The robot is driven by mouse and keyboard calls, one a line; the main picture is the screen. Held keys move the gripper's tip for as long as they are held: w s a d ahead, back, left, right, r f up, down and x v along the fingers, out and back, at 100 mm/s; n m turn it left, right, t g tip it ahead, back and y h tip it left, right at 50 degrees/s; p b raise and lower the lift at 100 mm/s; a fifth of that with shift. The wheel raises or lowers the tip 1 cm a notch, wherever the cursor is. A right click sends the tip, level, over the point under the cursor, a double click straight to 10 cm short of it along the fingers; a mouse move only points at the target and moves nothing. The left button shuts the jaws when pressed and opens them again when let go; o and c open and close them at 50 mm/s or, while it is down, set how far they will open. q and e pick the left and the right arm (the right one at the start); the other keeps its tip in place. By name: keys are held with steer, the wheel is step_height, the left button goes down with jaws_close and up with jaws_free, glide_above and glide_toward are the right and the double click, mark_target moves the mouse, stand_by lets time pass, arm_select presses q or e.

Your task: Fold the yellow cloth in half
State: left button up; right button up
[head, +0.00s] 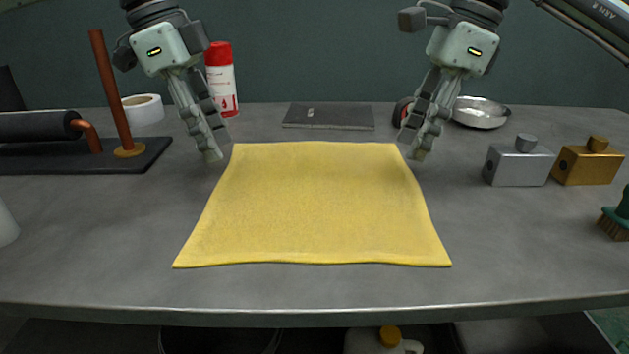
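The yellow cloth (312,205) lies flat and unfolded in the middle of the grey table, its near edge wider in view and slightly wavy. My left gripper (215,144) points down just outside the cloth's far left corner, with its fingertips apart, one nearer and one farther. My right gripper (412,146) points down at the cloth's far right corner, its fingertips also apart. Neither gripper visibly holds the cloth. Whether the fingertips touch the table or the cloth's edge is hard to tell.
A red-and-white spray can (222,82), a white tape roll (143,110) and a dark stand with copper pipes (70,157) are at left. A dark flat plate (328,116) lies behind the cloth. A metal bowl (481,113), silver block (518,164), brass block (587,164) and brush (617,218) are at right.

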mark_target(228, 191)
arm_select(q)
steer(key=shift+f, duration=3.05)
arm_select(e)
steer(key=shift+f, duration=3.05)
arm_select(q)
steer(key=shift+f, duration=0.1)
arm_select(e)
steer(key=shift+f, duration=0.1)
arm_select(q)
steer(key=shift+f+b, duration=0.2)
steer(key=shift+b, duration=0.1)
arm_select(e)
steer(key=shift+f, duration=0.2)
arm_select(q)
steer(key=shift+r, duration=0.1)
steer(key=shift+c, duration=0.4)
arm_select(e)
steer(key=shift+r, duration=0.15)
steer(key=shift+c, duration=0.4)
arm_select(q)
jaws_close()
arm_select(e)
steer(key=shift+f, duration=0.2)
jaws_close()
arm_select(q)
steer(key=shift+f, duration=0.2)
steer(key=shift+r, duration=0.2)
arm_select(e)
steer(key=shift+r, duration=0.15)
